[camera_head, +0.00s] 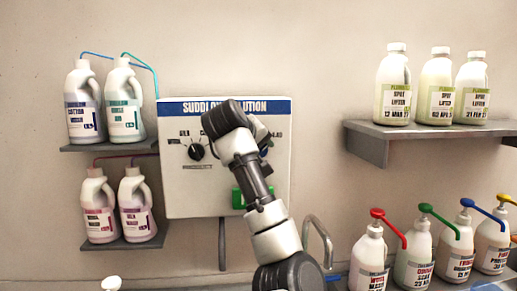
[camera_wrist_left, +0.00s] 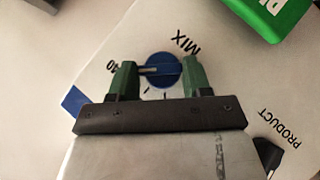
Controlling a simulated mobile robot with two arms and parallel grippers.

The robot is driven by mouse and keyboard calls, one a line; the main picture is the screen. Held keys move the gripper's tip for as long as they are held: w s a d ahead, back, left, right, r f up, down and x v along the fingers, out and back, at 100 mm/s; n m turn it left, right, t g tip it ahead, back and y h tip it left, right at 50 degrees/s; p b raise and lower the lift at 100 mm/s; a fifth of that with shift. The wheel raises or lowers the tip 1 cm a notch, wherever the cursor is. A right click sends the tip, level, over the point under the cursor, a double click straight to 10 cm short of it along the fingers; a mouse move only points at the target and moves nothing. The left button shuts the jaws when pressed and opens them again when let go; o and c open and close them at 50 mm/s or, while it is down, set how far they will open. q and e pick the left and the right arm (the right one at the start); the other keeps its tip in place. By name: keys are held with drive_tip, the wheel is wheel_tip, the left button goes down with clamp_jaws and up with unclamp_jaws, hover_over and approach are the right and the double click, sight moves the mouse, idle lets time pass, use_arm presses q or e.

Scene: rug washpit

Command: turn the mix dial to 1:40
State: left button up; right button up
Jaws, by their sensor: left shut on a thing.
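The mix dial (camera_wrist_left: 165,62) is a round blue knob with a white pointer line, beside the printed word MIX. My left gripper (camera_wrist_left: 160,78) has its green fingers on either side of the dial, shut on it. In the wrist view the pointer line points left, towards a label ending in "40" that the left finger partly covers. In the head view my left gripper (camera_head: 262,141) is at the right part of the white dispenser panel (camera_head: 179,195), and my arm hides most of the dial. My right gripper is not in view.
A black product dial (camera_head: 196,149) is on the panel's left, and a green part (camera_head: 238,198) is low on the panel. Bottles stand on two left shelves (camera_head: 145,244) and a right shelf (camera_head: 370,146). Pump bottles (camera_head: 372,262) and a grey tap (camera_head: 318,232) are at lower right.

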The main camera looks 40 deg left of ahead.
use_arm(q)
drive_tip(key=o, duration=0.9)
drive_tip(key=b+v, duration=0.3)
drive_tip(key=v, duration=0.8)
drive_tip(key=shift+a, duration=0.15)
